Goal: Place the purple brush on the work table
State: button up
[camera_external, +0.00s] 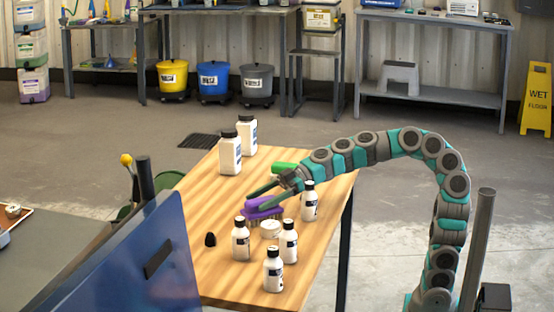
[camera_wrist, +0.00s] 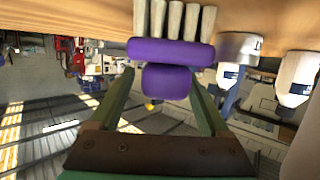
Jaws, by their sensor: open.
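The purple brush (camera_external: 264,206) is on the wooden work table (camera_external: 225,270), bristles down, near several white bottles. In the wrist view, which looks upside down, the brush (camera_wrist: 172,50) shows its purple block and rounded grip, with pale bristles against the wood at the top. My gripper (camera_external: 258,200) is open at the brush. Its two fingers (camera_wrist: 162,88) lie on either side of the rounded grip, with a gap visible at least on the left. Whether the right finger touches it I cannot tell.
White bottles with black caps (camera_external: 241,240) stand close in front of the brush, one (camera_external: 309,202) just right of my gripper. A round white tin (camera_external: 270,229) is beside the brush. Two larger bottles (camera_external: 230,155) stand farther back. A blue panel (camera_external: 140,260) blocks the front left.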

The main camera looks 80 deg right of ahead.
jog(key=shift+r, duration=0.2)
jog(key=v, duration=1.1)
jog(key=shift+o, duration=0.4)
jog(key=shift+s+d+r, duration=0.15)
jog(key=shift+s+d, duration=0.15)
jog(key=shift+d, duration=0.05)
